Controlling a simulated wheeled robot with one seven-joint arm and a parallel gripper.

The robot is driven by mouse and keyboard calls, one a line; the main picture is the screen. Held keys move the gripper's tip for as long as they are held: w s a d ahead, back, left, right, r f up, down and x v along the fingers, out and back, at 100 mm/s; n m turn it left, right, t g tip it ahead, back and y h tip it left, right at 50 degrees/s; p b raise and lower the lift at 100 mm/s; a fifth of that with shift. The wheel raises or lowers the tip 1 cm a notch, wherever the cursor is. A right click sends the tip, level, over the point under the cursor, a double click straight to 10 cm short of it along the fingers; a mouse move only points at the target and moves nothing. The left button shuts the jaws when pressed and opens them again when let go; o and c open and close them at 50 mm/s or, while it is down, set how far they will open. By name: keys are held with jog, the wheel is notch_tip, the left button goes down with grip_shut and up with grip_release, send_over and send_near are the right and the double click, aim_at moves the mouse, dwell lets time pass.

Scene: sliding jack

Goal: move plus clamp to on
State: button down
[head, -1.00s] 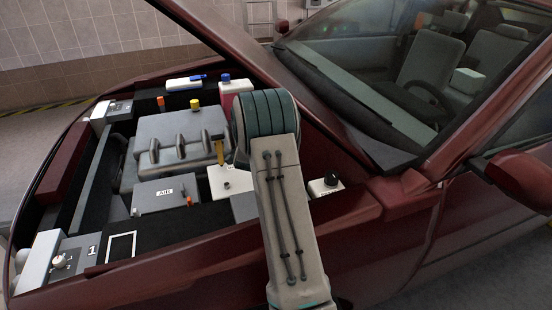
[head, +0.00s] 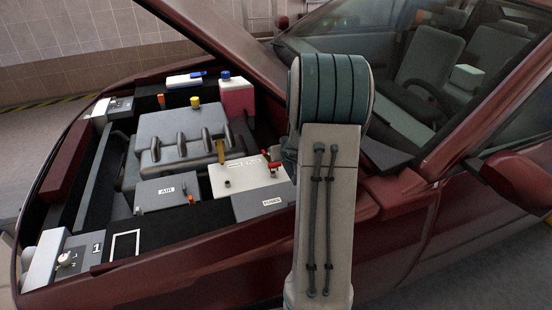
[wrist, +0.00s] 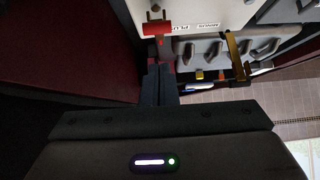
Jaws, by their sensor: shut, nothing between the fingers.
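The plus clamp (head: 272,166) is a small red piece at the right end of the white battery (head: 238,178). In the wrist view the red clamp (wrist: 157,28) lies at the battery's near edge, beside a small metal post, with a red part pointing down toward my fingers. The battery label shows upside down there, partly cut off. My gripper (wrist: 159,72) is shut and empty, its dark fingertips just below the red part. I cannot tell whether they touch it. In the head view my arm hides the gripper.
A grey fuse box (head: 262,203) stands in front of the battery. A pink reservoir (head: 237,98) stands behind. The raised hood and red fender enclose the bay.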

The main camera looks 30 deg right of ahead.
jog(key=b+x, duration=0.2)
jog(key=x, duration=0.8)
jog(key=shift+s+d+f+b, duration=0.1)
jog(key=shift+s+f+b, duration=0.1)
jog(key=shift+b, duration=0.2)
